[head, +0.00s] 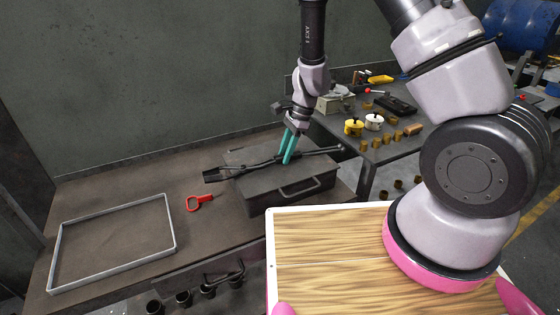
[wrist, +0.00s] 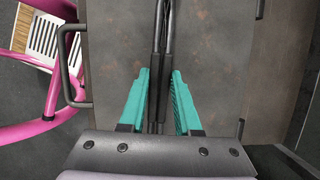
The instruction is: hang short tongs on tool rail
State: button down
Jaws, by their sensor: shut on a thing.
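The dark tongs (head: 235,171) lie across the top of a grey toolbox (head: 262,192), with their jaw end to the left over the bench and their handles to the right. My gripper (head: 288,160) points down onto the box lid with its teal fingers on either side of the tongs and shut on them. In the wrist view, the two tong handles (wrist: 160,45) run side by side between the fingers (wrist: 160,78). I cannot make out a tool rail with certainty; dark hooked shapes (head: 222,274) show below the bench's front edge.
A grey rectangular frame (head: 172,226) and a red tool (head: 199,202) lie on the bench (head: 120,190). A wooden-topped board (head: 330,260) is in front. At right, a second table (head: 400,150) holds yellow and white pots and several brass pieces.

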jog(key=shift+r, duration=0.15)
notch_tip(320, 180, up, 10)
dwell(0.8)
